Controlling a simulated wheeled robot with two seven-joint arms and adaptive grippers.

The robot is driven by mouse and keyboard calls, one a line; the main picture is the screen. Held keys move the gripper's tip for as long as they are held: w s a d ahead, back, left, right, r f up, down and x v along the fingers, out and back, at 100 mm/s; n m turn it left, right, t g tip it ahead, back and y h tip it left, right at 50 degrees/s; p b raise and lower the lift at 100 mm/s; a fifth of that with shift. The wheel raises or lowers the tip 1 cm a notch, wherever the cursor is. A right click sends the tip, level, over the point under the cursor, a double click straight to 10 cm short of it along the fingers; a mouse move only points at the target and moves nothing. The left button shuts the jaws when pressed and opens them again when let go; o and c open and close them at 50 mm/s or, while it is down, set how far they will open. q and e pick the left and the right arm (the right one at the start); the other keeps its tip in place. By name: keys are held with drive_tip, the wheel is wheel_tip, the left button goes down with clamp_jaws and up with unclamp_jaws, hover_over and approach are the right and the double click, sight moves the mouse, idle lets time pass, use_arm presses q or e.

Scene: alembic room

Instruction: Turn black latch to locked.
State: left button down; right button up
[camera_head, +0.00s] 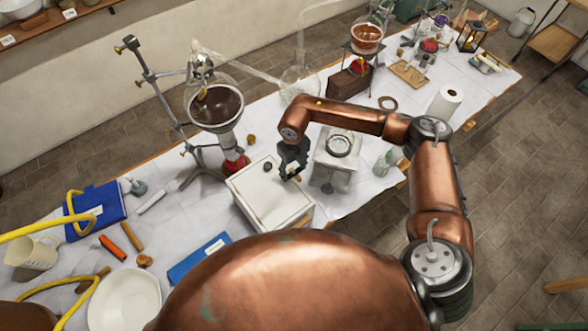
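A white box (257,205) stands on the covered table in front of me. A small black knob-like part (267,166), possibly the black latch, sits near the back edge of its top. It is too small to tell which way it is turned. My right gripper (291,177) hangs from the copper arm over the right back part of the box, just right of the black part and apart from it. Its dark fingers point down with a small gap between them, and nothing shows in them. My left gripper is not in view.
A round flask (215,104) on a metal stand rises behind the box. A blue book (199,259) and a white bowl (125,300) lie at the front left.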

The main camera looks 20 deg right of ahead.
sight(294, 172)
drive_tip(key=o, duration=0.4)
drive_tip(key=shift+o, duration=0.2)
wheel_tip(294, 172, up, 12)
idle(0.4)
idle(0.4)
